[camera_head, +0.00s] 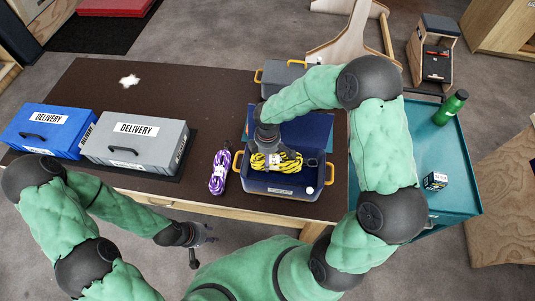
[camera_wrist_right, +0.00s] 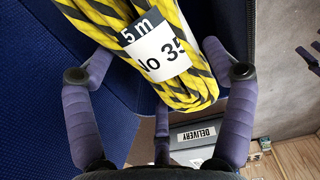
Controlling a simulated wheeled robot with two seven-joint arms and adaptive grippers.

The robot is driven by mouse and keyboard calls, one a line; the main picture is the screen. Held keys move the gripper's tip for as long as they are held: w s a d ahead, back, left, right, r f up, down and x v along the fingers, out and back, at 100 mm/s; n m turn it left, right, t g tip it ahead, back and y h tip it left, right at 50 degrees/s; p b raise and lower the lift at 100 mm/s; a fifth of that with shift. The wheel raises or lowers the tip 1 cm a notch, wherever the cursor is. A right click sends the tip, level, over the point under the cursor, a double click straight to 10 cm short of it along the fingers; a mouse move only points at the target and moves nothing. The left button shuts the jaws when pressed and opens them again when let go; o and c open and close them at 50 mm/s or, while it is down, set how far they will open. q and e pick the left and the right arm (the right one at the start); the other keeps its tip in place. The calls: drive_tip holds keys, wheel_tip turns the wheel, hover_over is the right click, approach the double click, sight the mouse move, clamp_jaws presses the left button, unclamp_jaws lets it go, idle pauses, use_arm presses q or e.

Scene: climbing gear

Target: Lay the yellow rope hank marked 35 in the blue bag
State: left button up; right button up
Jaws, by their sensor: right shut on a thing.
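The yellow and black rope hank (camera_head: 287,162) is at my right gripper (camera_head: 268,150), over the inside of the blue bag (camera_head: 301,181). Its white tag, reading "5 m" and "No 35" with the last digit partly cut, shows on the hank in the right wrist view (camera_wrist_right: 160,52). My right gripper is shut on the hank, with fingers on both sides. The bag is open, with yellow handles and its blue lid raised behind. I cannot tell whether the hank touches the bag's floor. My left gripper (camera_head: 203,244) hangs empty before the table, its fingers apart.
A purple and white rope hank (camera_head: 220,172) lies just left of the bag. Blue (camera_head: 48,131) and grey (camera_head: 137,142) delivery cases stand at left. A grey-blue bag (camera_head: 283,73) is behind. A teal cart (camera_head: 452,151) at right holds a green bottle (camera_head: 450,107) and a small box (camera_head: 435,181).

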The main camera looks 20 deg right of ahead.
drive_tip(key=shift+f+b, duration=3.9)
drive_tip(key=shift+f, duration=1.2)
drive_tip(key=o, duration=1.2)
drive_tip(key=shift+o, duration=0.2)
wheel_tip(320, 180, up, 12)
drive_tip(key=shift+r, duration=0.1)
